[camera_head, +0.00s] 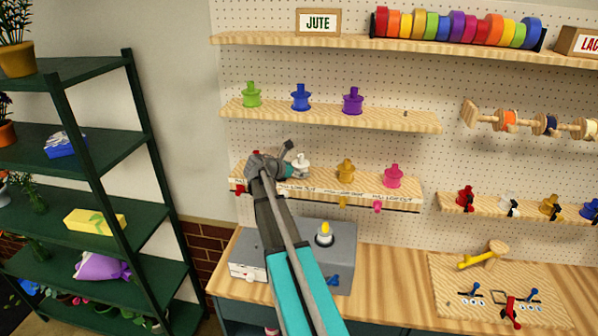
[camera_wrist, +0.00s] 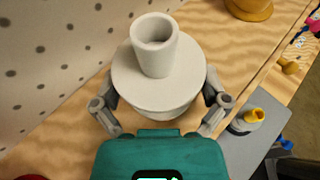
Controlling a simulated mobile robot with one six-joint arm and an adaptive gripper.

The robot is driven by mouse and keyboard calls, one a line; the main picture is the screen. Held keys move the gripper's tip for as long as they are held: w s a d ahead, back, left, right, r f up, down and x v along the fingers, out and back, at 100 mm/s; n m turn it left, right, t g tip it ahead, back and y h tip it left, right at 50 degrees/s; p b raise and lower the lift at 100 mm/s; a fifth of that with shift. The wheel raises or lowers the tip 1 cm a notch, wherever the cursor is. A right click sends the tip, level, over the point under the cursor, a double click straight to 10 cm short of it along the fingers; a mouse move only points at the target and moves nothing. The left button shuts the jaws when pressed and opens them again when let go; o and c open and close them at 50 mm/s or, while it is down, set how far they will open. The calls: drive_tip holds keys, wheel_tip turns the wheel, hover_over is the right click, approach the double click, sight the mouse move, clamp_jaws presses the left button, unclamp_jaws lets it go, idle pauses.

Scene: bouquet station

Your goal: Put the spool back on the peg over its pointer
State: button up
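A white spool (camera_wrist: 153,80) with a wide flange and a hollow neck fills the middle of the wrist view. It stands upright on or just over the lower wooden shelf in the head view (camera_head: 301,166). My gripper (camera_wrist: 160,98) reaches around it from the near side, one finger at each side, below the flange. The flange hides the finger pads, so I cannot tell whether they press on the spool. In the head view my gripper (camera_head: 289,164) is at the white spool's left. I cannot make out the white pointer; my arm covers part of the shelf front.
Yellow (camera_head: 346,171) and pink (camera_head: 393,177) spools stand to the right on the same shelf; a red spool (camera_head: 255,156) is partly hidden at left. Yellow (camera_head: 342,202), pink (camera_head: 377,207) and red (camera_head: 240,188) pointers line the edge. A grey box (camera_head: 340,250) stands below.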

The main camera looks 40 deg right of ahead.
drive_tip(key=shift+r, duration=0.1)
idle(0.4)
drive_tip(key=shift+a+r, duration=0.1)
drive_tip(key=shift+r, duration=0.05)
drive_tip(key=shift+a+r+p, duration=0.15)
drive_tip(key=shift+a+p, duration=0.15)
drive_tip(key=shift+p, duration=0.1)
drive_tip(key=p+v, duration=0.4)
drive_tip(key=v, duration=0.7)
drive_tip(key=shift+a, duration=0.1)
drive_tip(key=s+a+f+m+y, duration=0.4)
drive_tip(key=s+a+m, duration=0.1)
drive_tip(key=a, duration=0.6)
drive_tip(key=s+a+f+m+y, duration=0.3)
drive_tip(key=s+a+m+y, duration=0.2)
drive_tip(key=a, duration=0.5)
drive_tip(key=s+a+f+m+y, duration=0.4)
drive_tip(key=s+a+m, duration=0.3)
drive_tip(key=a, duration=0.4)
drive_tip(key=shift+s+a+f+t+y, duration=0.3)
drive_tip(key=shift+a+t, duration=0.05)
drive_tip(key=shift+t, duration=0.05)
